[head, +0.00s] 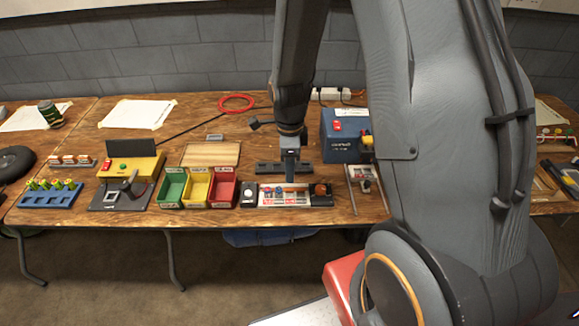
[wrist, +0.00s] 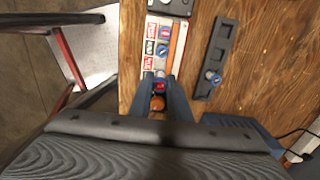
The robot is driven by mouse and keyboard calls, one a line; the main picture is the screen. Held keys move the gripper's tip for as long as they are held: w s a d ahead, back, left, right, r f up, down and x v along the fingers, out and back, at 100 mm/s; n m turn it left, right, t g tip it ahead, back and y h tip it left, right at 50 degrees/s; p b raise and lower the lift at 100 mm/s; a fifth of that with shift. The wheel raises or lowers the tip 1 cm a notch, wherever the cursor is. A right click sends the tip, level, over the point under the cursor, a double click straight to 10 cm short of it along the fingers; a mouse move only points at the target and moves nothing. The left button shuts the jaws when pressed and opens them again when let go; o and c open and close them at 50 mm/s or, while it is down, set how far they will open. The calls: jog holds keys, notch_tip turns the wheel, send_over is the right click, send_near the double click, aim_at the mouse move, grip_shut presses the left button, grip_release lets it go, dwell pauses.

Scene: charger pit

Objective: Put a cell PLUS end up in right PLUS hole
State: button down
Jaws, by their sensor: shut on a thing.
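My gripper (wrist: 159,82) is shut on a cell (wrist: 159,87), which shows a red top and some blue between the fingers in the wrist view. In the head view my gripper (head: 291,172) points down around the charger and the dark rack; its fingertips are hard to make out and the held cell is not clear. The charger (head: 287,202) is a pale block with red labels and several red and blue spots on top. In the wrist view the charger (wrist: 152,45) runs up from the fingers, which hide part of its holes. I cannot tell whether the held cell touches a hole.
A dark rack (wrist: 222,45) lies beside the charger with one cell (wrist: 212,78) at its near end. An amber dome (head: 320,190) sits at the charger's right end. Green, yellow and red bins (head: 222,193) stand left. A blue box (head: 341,150) stands behind right.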

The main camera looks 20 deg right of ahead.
jog(key=shift+f+b, duration=2.5)
jog(key=shift+f, duration=1.2)
jog(key=shift+f, duration=0.25)
jog(key=c, duration=1.6)
grip_release()
jog(key=shift+o, duration=0.2)
jog(key=shift+r, duration=0.1)
jog(key=shift+r+p, duration=2.85)
jog(key=shift+r, duration=0.6)
